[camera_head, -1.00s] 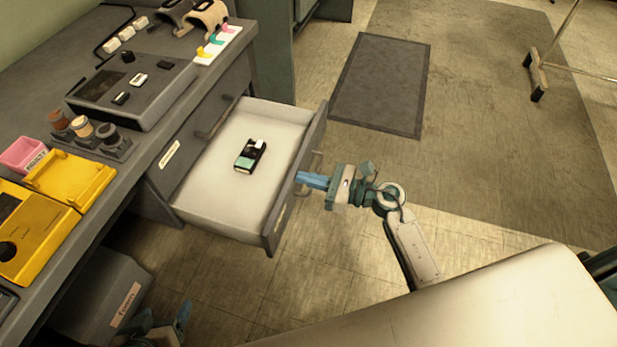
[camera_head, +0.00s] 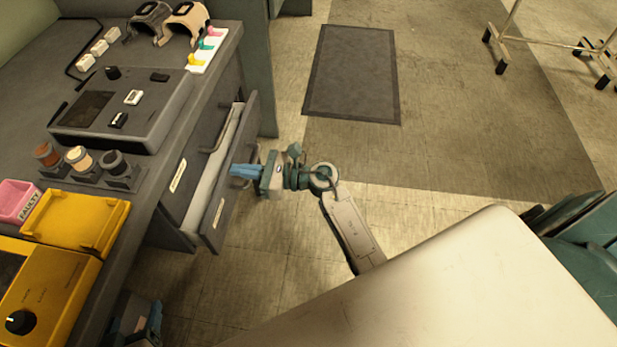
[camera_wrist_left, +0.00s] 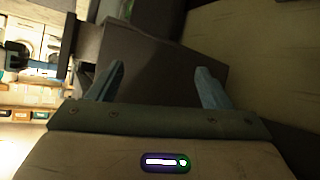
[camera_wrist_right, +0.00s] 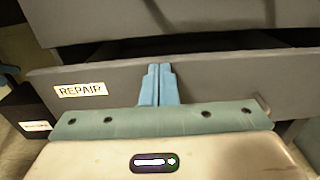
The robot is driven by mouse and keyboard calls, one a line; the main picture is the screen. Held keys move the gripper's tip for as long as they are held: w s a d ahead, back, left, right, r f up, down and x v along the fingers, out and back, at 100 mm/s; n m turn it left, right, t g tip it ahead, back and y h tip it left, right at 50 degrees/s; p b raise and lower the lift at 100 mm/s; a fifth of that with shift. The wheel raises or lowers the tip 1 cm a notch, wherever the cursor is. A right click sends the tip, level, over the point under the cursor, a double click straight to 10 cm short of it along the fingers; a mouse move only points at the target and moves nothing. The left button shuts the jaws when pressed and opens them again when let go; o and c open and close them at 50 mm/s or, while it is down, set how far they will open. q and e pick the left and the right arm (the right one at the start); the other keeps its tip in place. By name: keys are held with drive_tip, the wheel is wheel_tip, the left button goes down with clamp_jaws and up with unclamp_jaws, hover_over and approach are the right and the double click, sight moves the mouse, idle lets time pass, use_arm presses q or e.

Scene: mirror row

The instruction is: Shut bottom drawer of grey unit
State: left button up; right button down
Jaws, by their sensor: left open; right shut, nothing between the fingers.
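The grey unit (camera_head: 176,208) stands at the left under the worktop. Its bottom drawer (camera_head: 222,210) is part open, with a narrow strip of its pale inside showing behind the front. The drawer's contents are hidden in the head view. In the right wrist view the drawer front (camera_wrist_right: 215,85) carries a REPAIR label. My right gripper (camera_head: 234,171) is shut and empty, its fingertips (camera_wrist_right: 158,67) at the outside of that front, apparently touching it. My left gripper (camera_wrist_left: 160,85) is open and empty, low beside the unit; only part of it (camera_head: 150,322) shows in the head view.
The worktop holds a dark console (camera_head: 160,105), a row of jars (camera_head: 80,160), a yellow device (camera_head: 40,285) and a pink FAULTY bin (camera_head: 15,200). A dark mat (camera_head: 352,75) lies on the floor. A wheeled rack (camera_head: 500,40) stands at the far right.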

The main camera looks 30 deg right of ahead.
sight(223, 168)
drive_tip(key=x, duration=0.4)
drive_tip(key=shift+w+a, duration=0.2)
drive_tip(key=shift+a, duration=0.1)
drive_tip(key=shift+w+a, duration=0.1)
drive_tip(key=shift+a, duration=0.05)
use_arm(q)
drive_tip(key=shift+w+r+t, duration=0.7)
drive_tip(key=shift+r+t, duration=0.1)
drive_tip(key=shift+r, duration=0.25)
use_arm(e)
drive_tip(key=shift+r, duration=0.2)
drive_tip(key=shift+w, duration=0.1)
